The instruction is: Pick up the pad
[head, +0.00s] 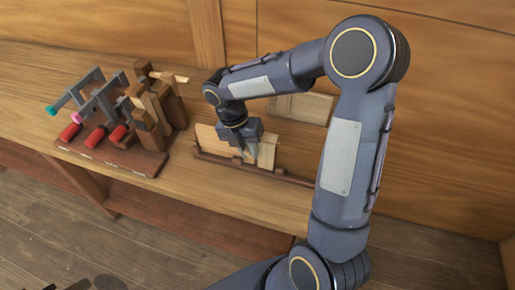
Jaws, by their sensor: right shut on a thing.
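My right gripper (243,156) reaches down from the right arm to a low wooden rack on the bench. It is shut on a thin, pale wooden piece, which looks like the pad (267,153), standing upright in the rack (213,158). The gripper hides part of the pad, and I cannot tell whether the pad is clear of the rack. Another pale flat piece (206,136) stands in the rack to the left. My left gripper is not in view.
The bench (200,190) runs along the wood wall. A board with several clamps (100,155), red-handled, and upright wooden blocks (148,110) stands left of the rack. A pale panel (302,107) is behind the arm. The bench front between board and rack is clear.

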